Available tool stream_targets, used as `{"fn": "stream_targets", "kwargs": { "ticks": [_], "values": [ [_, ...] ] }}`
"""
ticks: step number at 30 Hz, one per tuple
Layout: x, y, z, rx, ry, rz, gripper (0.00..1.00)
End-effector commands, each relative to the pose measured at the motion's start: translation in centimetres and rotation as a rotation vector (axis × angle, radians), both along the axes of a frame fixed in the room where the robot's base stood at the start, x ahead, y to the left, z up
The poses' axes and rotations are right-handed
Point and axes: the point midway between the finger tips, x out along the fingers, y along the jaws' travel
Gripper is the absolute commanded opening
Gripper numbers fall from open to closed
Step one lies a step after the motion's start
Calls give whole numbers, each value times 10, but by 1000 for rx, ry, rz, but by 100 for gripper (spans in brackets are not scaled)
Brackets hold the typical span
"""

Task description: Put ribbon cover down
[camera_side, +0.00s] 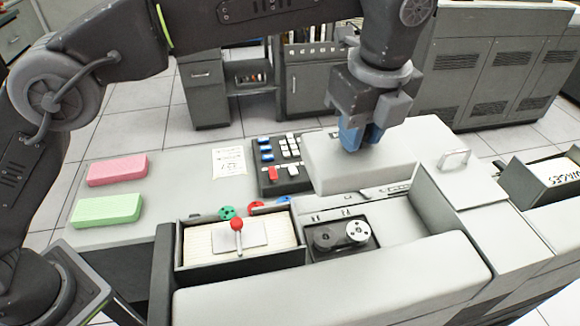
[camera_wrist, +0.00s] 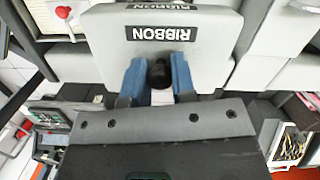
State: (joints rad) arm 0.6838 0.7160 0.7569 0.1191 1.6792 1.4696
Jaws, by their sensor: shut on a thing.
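The ribbon cover (camera_side: 340,172) is a light grey lid, raised behind the open ribbon well (camera_side: 315,255). The well shows a dark reel and a pale reel. In the wrist view the cover (camera_wrist: 100,55) fills the upper middle and bears a "RIBBON" label (camera_wrist: 158,33). My gripper (camera_side: 357,143) is at the cover's back upper side. Its blue fingers (camera_wrist: 160,75) close on a dark round knob (camera_wrist: 160,72) on the cover. The fingers hide part of the knob, and I cannot see how the cover is joined to the machine.
A card tray (camera_side: 240,245) with a red-knobbed weight (camera_side: 237,225) stands left of the well. A keypad (camera_side: 282,165) is behind it. A pink card stack (camera_side: 118,170) and a green one (camera_side: 107,210) lie on the left desk. A box of cards (camera_side: 545,180) stands at the right.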

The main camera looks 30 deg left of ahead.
Motion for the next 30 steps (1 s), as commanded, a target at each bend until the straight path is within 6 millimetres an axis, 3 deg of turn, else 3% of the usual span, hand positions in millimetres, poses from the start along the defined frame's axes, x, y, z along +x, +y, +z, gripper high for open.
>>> {"fn": "stream_targets", "kwargs": {
  "ticks": [8,11,14,18,23,27,30],
  "values": [
    [32,65,4,2,0,178,0],
    [44,99,6,2,1,271,0],
    [55,142,8,1,-1,388,0],
    [64,215,11,0,-1,583,0],
    [57,298,12,-1,-1,817,0],
    [38,368,10,0,-1,1028,0],
    [20,409,8,0,-1,1165,0]
  ]
}}
